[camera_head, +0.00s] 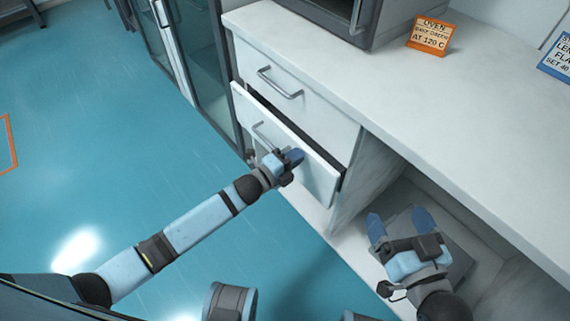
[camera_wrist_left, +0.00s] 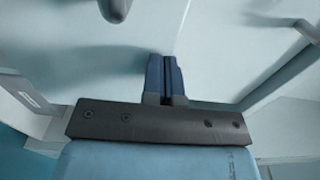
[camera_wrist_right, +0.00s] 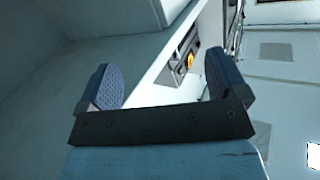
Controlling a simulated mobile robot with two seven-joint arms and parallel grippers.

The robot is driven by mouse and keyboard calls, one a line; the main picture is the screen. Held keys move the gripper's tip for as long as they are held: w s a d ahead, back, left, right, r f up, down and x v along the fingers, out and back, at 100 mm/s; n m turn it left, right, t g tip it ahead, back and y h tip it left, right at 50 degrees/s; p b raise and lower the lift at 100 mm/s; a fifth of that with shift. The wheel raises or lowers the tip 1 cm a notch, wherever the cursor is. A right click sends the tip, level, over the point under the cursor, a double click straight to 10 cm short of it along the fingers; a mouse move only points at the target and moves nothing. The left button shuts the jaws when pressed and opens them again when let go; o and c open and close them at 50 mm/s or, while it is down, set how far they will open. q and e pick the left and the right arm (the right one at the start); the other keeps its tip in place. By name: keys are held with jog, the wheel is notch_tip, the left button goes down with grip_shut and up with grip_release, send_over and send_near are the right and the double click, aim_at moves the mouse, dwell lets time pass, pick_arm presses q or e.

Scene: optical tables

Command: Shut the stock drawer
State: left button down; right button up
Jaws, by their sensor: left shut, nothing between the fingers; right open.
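The stock drawer (camera_head: 318,176) is the lower white drawer under the counter. It stands partly out, with a dark gap (camera_head: 300,128) along its top edge. Its bar handle (camera_head: 262,135) is partly hidden by my left gripper. My left gripper (camera_head: 294,158) is shut and empty, its blue fingertips at the drawer's front. In the left wrist view the closed fingers (camera_wrist_left: 165,78) point at a white panel; contact cannot be told. My right gripper (camera_head: 401,224) is open and empty in front of the open bay right of the drawers; its spread fingers show in the right wrist view (camera_wrist_right: 165,88).
The upper drawer (camera_head: 290,88) with its handle looks closed. An oven (camera_head: 345,22) and an orange sign (camera_head: 431,36) stand on the white counter (camera_head: 400,95). A glass-door cabinet (camera_head: 205,75) stands left of the drawers.

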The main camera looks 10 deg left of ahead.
aim_at(308, 146)
pick_arm(q)
jog(key=shift+w+d, duration=0.1)
jog(key=shift+w, duration=0.05)
pick_arm(e)
jog(key=shift+a+r, duration=0.15)
jog(key=shift+s, duration=0.1)
pick_arm(q)
jog(key=x, duration=0.3)
jog(key=shift+w+d+b, duration=0.2)
jog(key=shift+b, duration=0.15)
jog(key=shift+w+d+r, duration=0.15)
jog(key=shift+w+r, duration=0.05)
jog(key=shift+w, duration=0.1)
pick_arm(e)
jog(key=shift+s+a+r+t+y, duration=0.1)
jog(key=shift+a+r+t+y, duration=0.05)
jog(key=shift+r, duration=0.3)
jog(key=shift+s+a+r+t+y, duration=0.1)
jog(key=shift+a+r+t+y, duration=0.05)
jog(key=shift+r, duration=0.25)
pick_arm(q)
jog(key=shift+r, duration=0.1)
pick_arm(e)
jog(key=shift+w, duration=0.1)
